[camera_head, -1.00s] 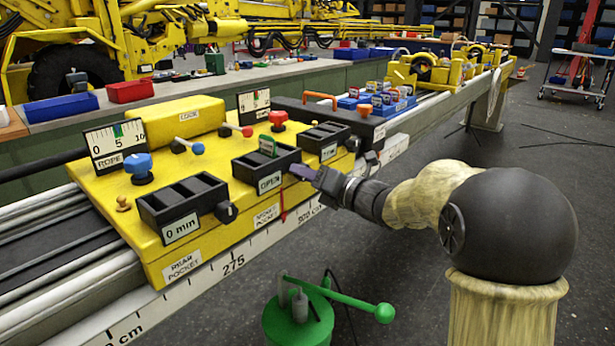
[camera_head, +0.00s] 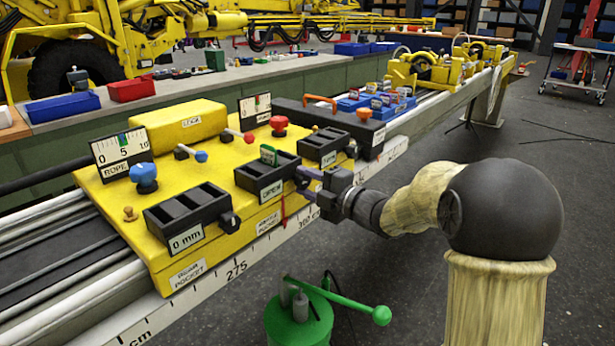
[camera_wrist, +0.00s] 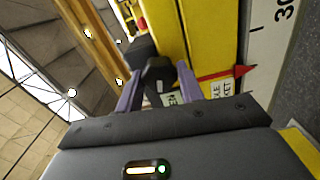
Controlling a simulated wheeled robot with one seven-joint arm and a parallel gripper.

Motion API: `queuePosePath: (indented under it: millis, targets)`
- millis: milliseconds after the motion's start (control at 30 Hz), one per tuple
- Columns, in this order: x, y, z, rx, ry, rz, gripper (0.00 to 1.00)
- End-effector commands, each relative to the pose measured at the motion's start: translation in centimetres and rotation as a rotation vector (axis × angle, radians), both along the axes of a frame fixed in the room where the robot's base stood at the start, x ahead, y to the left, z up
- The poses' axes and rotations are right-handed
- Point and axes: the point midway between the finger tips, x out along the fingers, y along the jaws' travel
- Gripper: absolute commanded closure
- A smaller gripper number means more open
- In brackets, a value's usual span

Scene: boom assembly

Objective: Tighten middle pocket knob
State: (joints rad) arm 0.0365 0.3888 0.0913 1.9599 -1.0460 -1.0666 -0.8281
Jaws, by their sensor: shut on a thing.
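The middle pocket (camera_head: 250,177) is a black box with a sign reading OPEN on its front, on the yellow carriage (camera_head: 130,225). A green piece (camera_head: 268,154) stands in it. My gripper (camera_head: 304,177) is at the pocket's right end, its purple fingers around the dark middle pocket knob. In the wrist view the knob (camera_wrist: 159,74) sits between the two fingers, which are shut on it. The head view mostly hides the knob behind the fingers.
The rear pocket (camera_head: 185,215), reading 0 mm, has its own black knob (camera_head: 230,221). Another black pocket (camera_head: 322,143) lies beyond. A blue knob (camera_head: 144,177) and red knob (camera_head: 279,124) stand on top. A green post with a lever (camera_head: 300,320) stands below, on open floor.

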Motion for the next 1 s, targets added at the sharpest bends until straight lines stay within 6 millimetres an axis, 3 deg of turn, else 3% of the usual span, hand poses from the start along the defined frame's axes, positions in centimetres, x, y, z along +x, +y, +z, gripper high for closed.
queuePosePath:
  millis: [1000]
  targets:
    - [0.07, -0.18, 0.4, 0.592, 0.766, -0.003, 0.85]
